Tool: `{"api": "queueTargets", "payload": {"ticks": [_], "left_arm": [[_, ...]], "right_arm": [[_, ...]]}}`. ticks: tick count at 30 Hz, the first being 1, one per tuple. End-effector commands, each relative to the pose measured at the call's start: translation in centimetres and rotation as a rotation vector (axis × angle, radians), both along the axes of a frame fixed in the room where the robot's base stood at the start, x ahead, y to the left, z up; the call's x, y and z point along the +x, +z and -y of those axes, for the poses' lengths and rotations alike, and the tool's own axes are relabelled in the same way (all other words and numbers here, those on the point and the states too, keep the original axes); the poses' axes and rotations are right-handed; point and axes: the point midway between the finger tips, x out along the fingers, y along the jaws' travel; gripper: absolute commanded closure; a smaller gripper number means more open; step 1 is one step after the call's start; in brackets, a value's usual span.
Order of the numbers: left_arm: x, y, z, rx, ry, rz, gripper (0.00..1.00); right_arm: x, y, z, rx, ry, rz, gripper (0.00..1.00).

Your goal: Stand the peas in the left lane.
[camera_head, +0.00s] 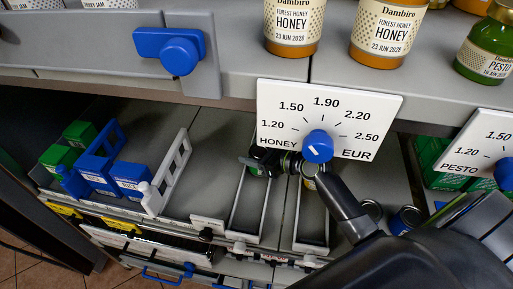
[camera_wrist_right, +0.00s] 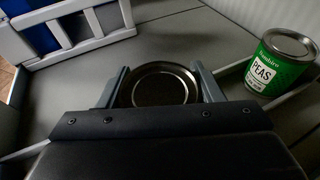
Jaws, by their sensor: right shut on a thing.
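My right gripper (camera_head: 275,162) is shut on a can, just under the honey price sign. In the right wrist view the round dark lid of the held can (camera_wrist_right: 160,88) sits between the two jaws. Its label is hidden there, so I cannot tell what it holds. A green can labelled peas (camera_wrist_right: 280,62) stands upright to the right of the jaws, apart from them. The left lane (camera_head: 235,222) and the right lane (camera_head: 297,230) are narrow pale-railed strips on the shelf below the sign. My left gripper is out of view.
The honey price sign (camera_head: 330,110) with its blue knob hangs close above my gripper. A white rack (camera_head: 178,172) and a blue rack (camera_head: 98,158) with small boxes stand at left. Honey jars (camera_head: 295,25) are on the upper shelf. Cans (camera_head: 405,219) lie near my right arm.

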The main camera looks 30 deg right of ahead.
Motion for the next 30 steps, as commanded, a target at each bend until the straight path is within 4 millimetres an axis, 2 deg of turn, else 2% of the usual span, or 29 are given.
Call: {"api": "queueTargets", "payload": {"ticks": [4, 15, 30], "left_arm": [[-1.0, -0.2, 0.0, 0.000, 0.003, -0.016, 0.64], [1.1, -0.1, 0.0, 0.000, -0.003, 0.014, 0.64], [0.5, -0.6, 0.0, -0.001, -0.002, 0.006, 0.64]], "right_arm": [[0.1, -0.3, -0.1, 0.001, -0.001, 0.002, 0.70], [0.1, -0.4, -0.1, 0.000, -0.001, 0.002, 0.70], [0.1, -1.3, -0.1, -0.001, -0.001, 0.001, 0.70]]}}
